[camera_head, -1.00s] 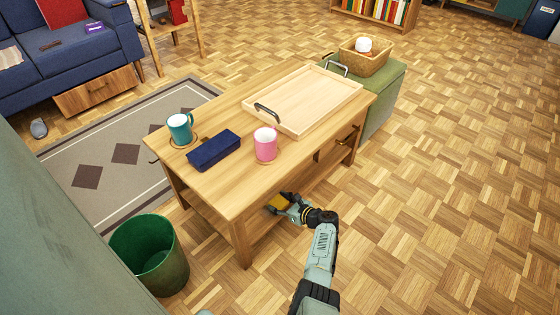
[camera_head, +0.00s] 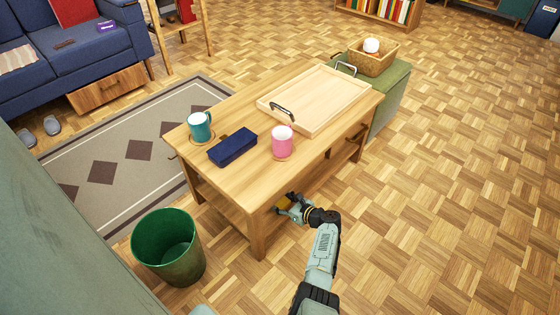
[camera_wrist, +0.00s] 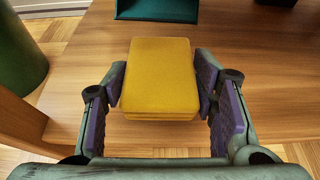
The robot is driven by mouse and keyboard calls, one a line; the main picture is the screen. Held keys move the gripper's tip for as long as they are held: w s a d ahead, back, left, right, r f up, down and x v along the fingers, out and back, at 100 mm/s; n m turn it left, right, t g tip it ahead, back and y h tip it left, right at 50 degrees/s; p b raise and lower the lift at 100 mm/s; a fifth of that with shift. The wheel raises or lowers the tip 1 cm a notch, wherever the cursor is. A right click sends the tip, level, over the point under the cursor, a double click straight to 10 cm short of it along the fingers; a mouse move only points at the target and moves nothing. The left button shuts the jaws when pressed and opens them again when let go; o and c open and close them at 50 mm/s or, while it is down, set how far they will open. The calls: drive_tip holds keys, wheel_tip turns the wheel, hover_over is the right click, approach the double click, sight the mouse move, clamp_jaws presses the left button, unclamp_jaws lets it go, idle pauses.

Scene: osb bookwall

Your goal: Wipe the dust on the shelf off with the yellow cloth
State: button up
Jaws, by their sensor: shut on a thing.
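The yellow cloth (camera_wrist: 158,75) is a folded, flat block between the two fingers of my gripper (camera_wrist: 160,97) in the wrist view. The fingers are shut on its sides. In the head view my gripper (camera_head: 289,208) reaches in under the long side of the wooden coffee table (camera_head: 232,183), and a bit of the cloth shows there. The table's lower shelf (camera_wrist: 255,65) lies beneath the cloth. I cannot tell whether the cloth touches it. I can make out no dust on the visible wood.
A dark green object (camera_wrist: 157,10) sits on the shelf ahead of the cloth. A table leg (camera_head: 256,238) and a green bin (camera_head: 168,250) stand left of my gripper. The tabletop holds a teal mug (camera_head: 200,127), navy case (camera_head: 232,147), pink mug (camera_head: 282,140) and tray (camera_head: 320,97).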

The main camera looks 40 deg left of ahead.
sight(282, 202)
drive_tip(key=shift+r+p, duration=1.7)
drive_tip(key=shift+r, duration=0.55)
